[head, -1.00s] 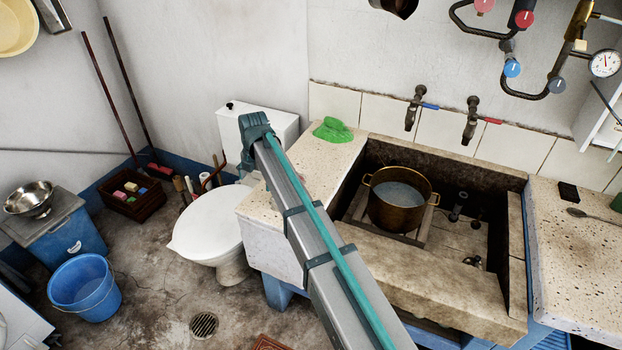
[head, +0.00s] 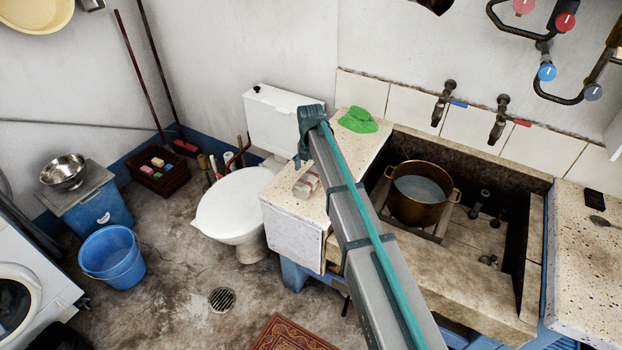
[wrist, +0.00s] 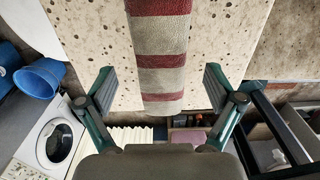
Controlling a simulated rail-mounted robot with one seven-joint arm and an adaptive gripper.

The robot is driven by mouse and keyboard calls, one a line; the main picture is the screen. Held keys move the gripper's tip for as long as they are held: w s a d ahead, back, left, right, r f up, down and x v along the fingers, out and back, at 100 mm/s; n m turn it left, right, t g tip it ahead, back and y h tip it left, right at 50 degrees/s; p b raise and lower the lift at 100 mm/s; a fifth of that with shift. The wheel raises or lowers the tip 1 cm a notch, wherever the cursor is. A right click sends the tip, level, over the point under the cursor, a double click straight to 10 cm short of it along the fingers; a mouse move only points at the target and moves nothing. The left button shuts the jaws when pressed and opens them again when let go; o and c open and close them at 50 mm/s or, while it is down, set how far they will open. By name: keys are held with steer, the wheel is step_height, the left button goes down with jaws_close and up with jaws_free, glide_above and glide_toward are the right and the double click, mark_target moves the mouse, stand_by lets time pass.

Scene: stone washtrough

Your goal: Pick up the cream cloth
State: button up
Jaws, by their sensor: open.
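The cream cloth (wrist: 162,60) is a folded strip with cream and dull red stripes on the speckled stone ledge. In the wrist view it runs from the top edge down to the ledge's edge. In the head view it shows as a small pale piece (head: 306,186) just left of my arm, which hides part of the ledge. My gripper (wrist: 158,78) is open, with one finger on each side of the cloth in the picture and a gap on both sides. Nothing is held. I cannot tell its height above the cloth. The head view does not clearly show the fingers.
A green cloth (head: 358,120) lies at the back of the ledge (head: 285,207). Right of my arm, a brass pot (head: 418,207) of greyish liquid stands in the stone trough (head: 436,276). Taps (head: 499,118) jut from the wall. A toilet (head: 228,205) stands left of the ledge.

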mark_target(311, 174)
steer(key=shift+w+f+p, duration=0.15)
steer(key=shift+f+p, duration=0.55)
steer(key=shift+f, duration=1.3)
steer(key=c, duration=1.4)
